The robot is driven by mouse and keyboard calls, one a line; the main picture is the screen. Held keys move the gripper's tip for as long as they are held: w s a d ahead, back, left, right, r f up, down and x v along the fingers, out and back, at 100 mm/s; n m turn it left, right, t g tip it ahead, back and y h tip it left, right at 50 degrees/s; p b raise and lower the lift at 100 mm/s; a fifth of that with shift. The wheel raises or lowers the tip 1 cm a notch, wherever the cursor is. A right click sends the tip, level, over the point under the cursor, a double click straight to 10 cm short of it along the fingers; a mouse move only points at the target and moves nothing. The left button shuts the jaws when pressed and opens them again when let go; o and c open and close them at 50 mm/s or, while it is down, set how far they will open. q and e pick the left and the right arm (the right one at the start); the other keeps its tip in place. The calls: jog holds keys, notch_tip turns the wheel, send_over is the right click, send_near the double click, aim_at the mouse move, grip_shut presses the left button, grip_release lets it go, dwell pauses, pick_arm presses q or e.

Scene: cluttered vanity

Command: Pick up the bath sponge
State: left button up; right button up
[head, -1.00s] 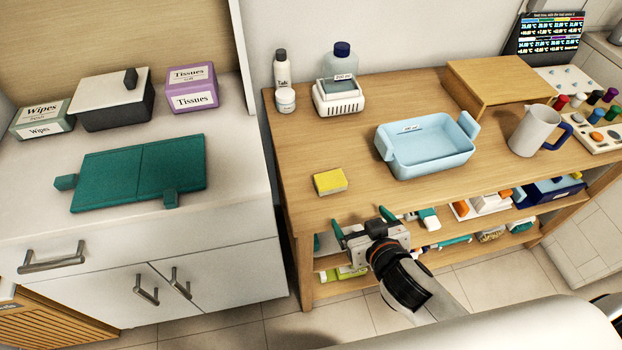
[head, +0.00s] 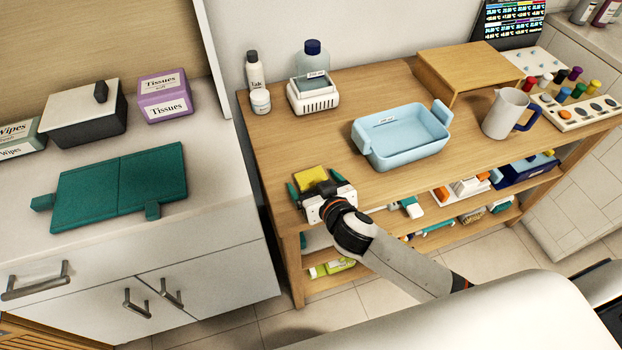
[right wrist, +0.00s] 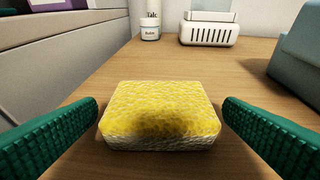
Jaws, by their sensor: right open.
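The bath sponge (head: 310,178) is a yellow block with a pale lower layer, lying flat near the front left of the wooden table. It also shows in the right wrist view (right wrist: 158,115), with a dark shadow on its front part. My right gripper (head: 314,186) is open, with its green fingers on the left and right of the sponge. In the right wrist view a gap shows between each finger and the sponge. My right gripper's body hides the sponge's front edge in the head view. My left gripper is not in view.
Behind the sponge stand a white jar (head: 260,101), a talc bottle (head: 253,71) and a white slotted box (head: 314,97). A light blue basin (head: 402,139) stands to the right. A white cabinet (head: 200,230) lies left. Bare wood surrounds the sponge.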

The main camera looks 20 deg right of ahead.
jog(key=shift+w+a+f, duration=0.1)
jog(key=shift+w+f, duration=0.1)
jog(key=shift+w, duration=0.25)
jog(key=shift+c, duration=0.2)
jog(key=c, duration=1)
